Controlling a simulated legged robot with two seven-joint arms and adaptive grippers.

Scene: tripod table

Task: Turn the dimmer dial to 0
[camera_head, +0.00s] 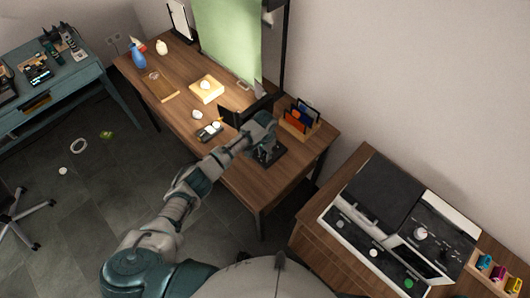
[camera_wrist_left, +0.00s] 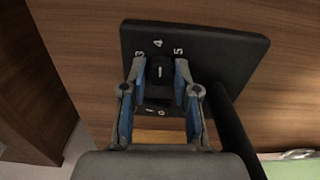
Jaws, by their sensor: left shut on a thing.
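The dimmer dial (camera_wrist_left: 160,66) is a round black knob with a white line, on a black square plate (camera_wrist_left: 225,60). The figures 3, 4 and 5 show along the plate's upper part and a 0 shows below the knob. The white line stands upright in the left wrist view, in line with the 4. My left gripper (camera_wrist_left: 160,73) has its blue-padded fingers on both sides of the knob and is shut on it. In the head view my left gripper (camera_head: 262,137) covers the dial, and the plate's dark edge (camera_head: 268,157) shows beneath. My right gripper is not in view.
The wooden table (camera_head: 265,186) also bears a rack of folders (camera_head: 299,120), a small dark device (camera_head: 209,132) and a lit lamp (camera_head: 206,88). A black post stands behind my gripper. The table's front edge is clear.

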